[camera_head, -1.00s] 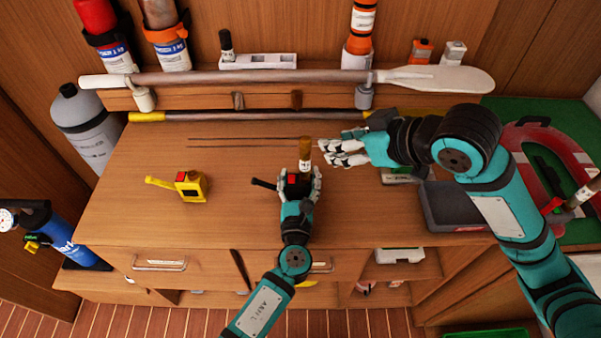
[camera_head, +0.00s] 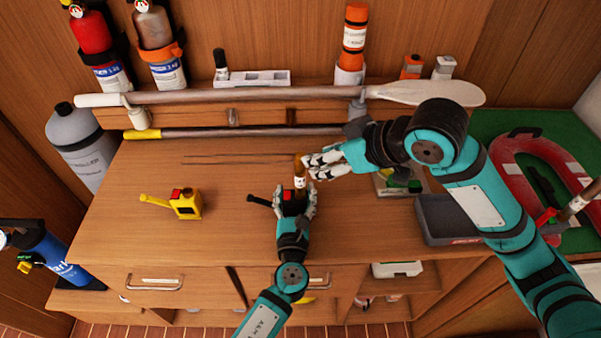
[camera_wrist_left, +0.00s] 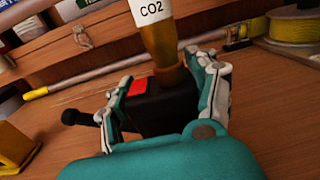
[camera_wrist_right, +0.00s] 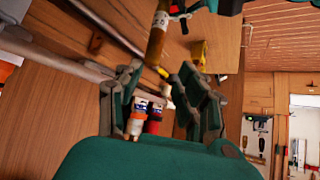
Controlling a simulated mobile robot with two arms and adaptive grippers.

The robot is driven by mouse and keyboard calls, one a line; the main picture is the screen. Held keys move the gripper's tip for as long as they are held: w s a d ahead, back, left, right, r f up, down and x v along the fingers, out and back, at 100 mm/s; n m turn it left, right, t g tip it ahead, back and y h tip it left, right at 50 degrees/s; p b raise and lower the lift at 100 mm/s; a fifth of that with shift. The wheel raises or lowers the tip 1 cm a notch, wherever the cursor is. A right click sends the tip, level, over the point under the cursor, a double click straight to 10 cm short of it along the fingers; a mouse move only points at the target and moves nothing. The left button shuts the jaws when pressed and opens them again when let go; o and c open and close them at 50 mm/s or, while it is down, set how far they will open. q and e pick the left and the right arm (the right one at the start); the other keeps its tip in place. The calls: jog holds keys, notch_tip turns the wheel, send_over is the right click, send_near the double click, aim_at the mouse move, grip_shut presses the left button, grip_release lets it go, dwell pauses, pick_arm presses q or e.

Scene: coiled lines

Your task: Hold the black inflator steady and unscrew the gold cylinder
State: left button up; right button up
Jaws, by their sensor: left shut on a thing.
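The black inflator (camera_wrist_left: 158,108) with a red patch on top stands upright on the wooden worktop, and its black handle sticks out to the left. My left gripper (camera_head: 295,200) is shut on the inflator, with its fingers on both sides of the body. The gold cylinder (camera_head: 299,172), with a white CO2 label, rises from the inflator's top, and it also shows in the left wrist view (camera_wrist_left: 160,40). My right gripper (camera_head: 308,166) is open at the cylinder's right side. In the right wrist view the cylinder (camera_wrist_right: 156,45) is just beyond the parted fingertips; I cannot tell whether they touch.
A yellow inflator (camera_head: 185,204) stands on the worktop to the left. Thin dark rods (camera_head: 235,158) lie behind. A grey tray (camera_head: 448,220) is at the right, below my right arm. A paddle (camera_head: 425,91) lies along the back ledge. The worktop between the two inflators is clear.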

aim_at(302, 154)
jog(key=w+a+g+h, duration=0.1)
jog(key=w+a+r+n+g+h, duration=0.1)
jog(key=w+a+g+h, duration=0.1)
jog(key=w+a+n+g+h, duration=0.1)
jog(key=a, duration=0.1)
jog(key=shift+w+r+g+h, duration=0.3)
jog(key=shift+w+g, duration=0.05)
jog(key=shift+g, duration=0.05)
jog(key=shift+w+d+r+h, duration=0.25)
jog(key=shift+r+h, duration=0.3)
jog(key=shift+h, duration=0.05)
jog(key=shift+f, duration=4.45)
grip_shut()
